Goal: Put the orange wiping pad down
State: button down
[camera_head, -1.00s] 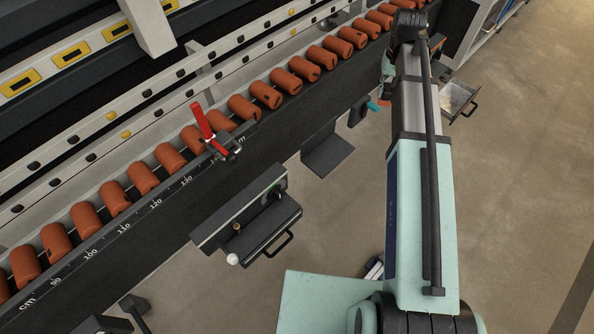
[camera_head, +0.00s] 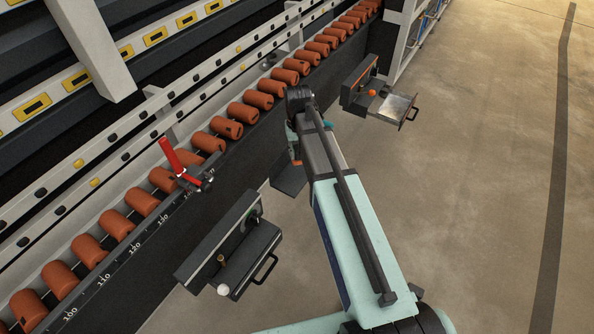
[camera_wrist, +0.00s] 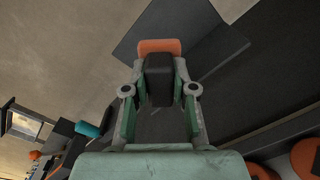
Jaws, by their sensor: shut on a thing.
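The orange wiping pad (camera_wrist: 159,46) shows in the wrist view beyond my fingertips, with a dark block-shaped handle (camera_wrist: 159,78) behind it. My gripper (camera_wrist: 160,92) is shut on this handle. The pad is over or in front of a dark grey plate (camera_wrist: 205,25); I cannot tell whether they touch. In the head view my arm hides most of the gripper. A bit of orange (camera_head: 297,163) shows beside it, above the dark bracket shelf (camera_head: 287,182) on the machine's front.
Orange rollers (camera_head: 228,127) line the conveyor, with a red-handled clamp (camera_head: 172,155) on its rail. A dark drawer station (camera_head: 245,262) is at lower centre. An open metal tray (camera_head: 392,108) is farther right. A teal part (camera_wrist: 88,129) is at lower left in the wrist view. Floor to the right is clear.

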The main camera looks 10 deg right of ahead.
jog(key=shift+f+b, duration=0.75)
jog(key=shift+f, duration=3.6)
jog(key=shift+f, duration=0.1)
jog(key=c, duration=0.9)
grip_release()
jog(key=shift+c, duration=0.2)
